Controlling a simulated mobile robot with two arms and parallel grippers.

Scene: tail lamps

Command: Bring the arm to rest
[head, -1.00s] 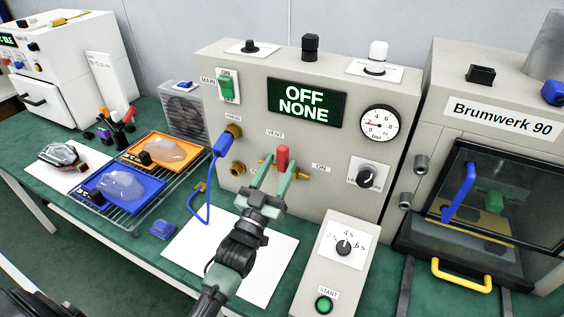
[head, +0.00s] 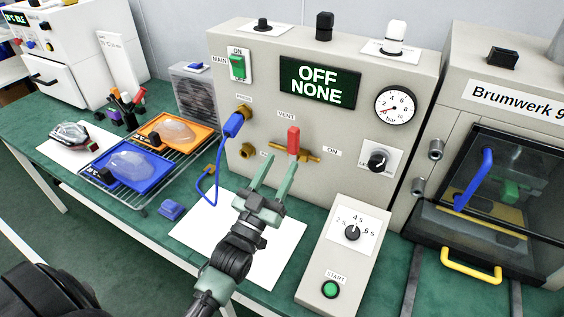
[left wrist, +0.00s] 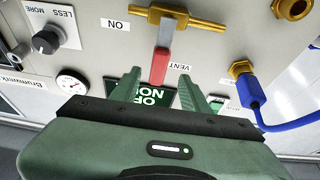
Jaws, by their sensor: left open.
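My left gripper (head: 275,179) is open and empty in front of the grey control box (head: 222,65), just below the red-handled valve lever (head: 293,140). The lever stands upright at the VENT label, on a brass fitting. In the left wrist view the red handle (left wrist: 159,67) shows beyond and between the two green fingers (left wrist: 165,88), with no clear contact. The display (head: 318,83) reads OFF NONE. My right gripper is not in view.
A blue hose (head: 232,125) is plugged into a brass port. A timer box with a green START button (head: 330,289) stands close right of my arm. A wire rack with orange (head: 201,135) and blue (head: 157,181) trays is at left. The Brumwerk 90 oven (head: 465,120) is at right.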

